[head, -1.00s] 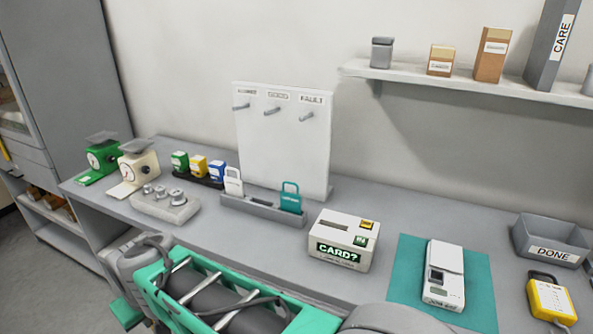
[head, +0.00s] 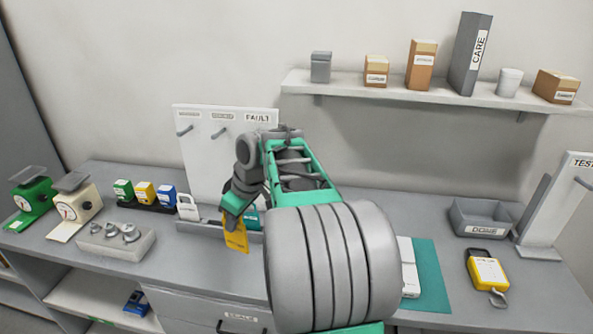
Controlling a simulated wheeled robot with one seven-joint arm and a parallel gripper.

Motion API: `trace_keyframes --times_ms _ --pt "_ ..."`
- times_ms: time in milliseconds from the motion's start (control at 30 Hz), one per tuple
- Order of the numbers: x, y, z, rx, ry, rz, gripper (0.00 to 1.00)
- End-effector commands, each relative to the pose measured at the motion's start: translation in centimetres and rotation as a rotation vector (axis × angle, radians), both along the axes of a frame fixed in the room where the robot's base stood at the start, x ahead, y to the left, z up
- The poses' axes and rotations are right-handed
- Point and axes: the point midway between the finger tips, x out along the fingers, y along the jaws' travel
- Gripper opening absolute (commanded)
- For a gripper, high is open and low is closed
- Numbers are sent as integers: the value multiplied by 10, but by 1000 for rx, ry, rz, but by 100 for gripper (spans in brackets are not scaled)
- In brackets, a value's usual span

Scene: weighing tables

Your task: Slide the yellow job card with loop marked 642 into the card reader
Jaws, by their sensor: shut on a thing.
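A yellow card (head: 237,239) hangs from my gripper (head: 236,212), which is shut on its upper part. The card is slightly tilted, and its marking is too small to read. My gripper is in front of the grey card rack (head: 213,229), over the bench. A white card with a loop (head: 188,207) stands in the rack's left part. A teal card (head: 252,219) is partly hidden behind my gripper. The card reader is hidden behind my arm in this view.
A white peg board (head: 215,150) stands behind the rack. Scales, small coloured boxes (head: 144,193) and a weight block (head: 115,241) are to the left. A teal mat (head: 432,275), yellow device (head: 487,270) and DONE tray (head: 485,230) are to the right.

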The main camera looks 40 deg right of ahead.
Motion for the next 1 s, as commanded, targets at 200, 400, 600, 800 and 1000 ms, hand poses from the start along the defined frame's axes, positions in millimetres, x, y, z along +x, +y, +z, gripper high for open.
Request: trace_keyframes --times_ms 200,400,600,800,1000 --pt "-32 -118 47 2 3 183 0" --pt "-54 -155 51 1 2 263 0" --pt "-54 -155 39 1 2 268 0" --pt "-54 -155 16 1 2 267 0" --pt "-54 -155 -4 1 2 266 0"
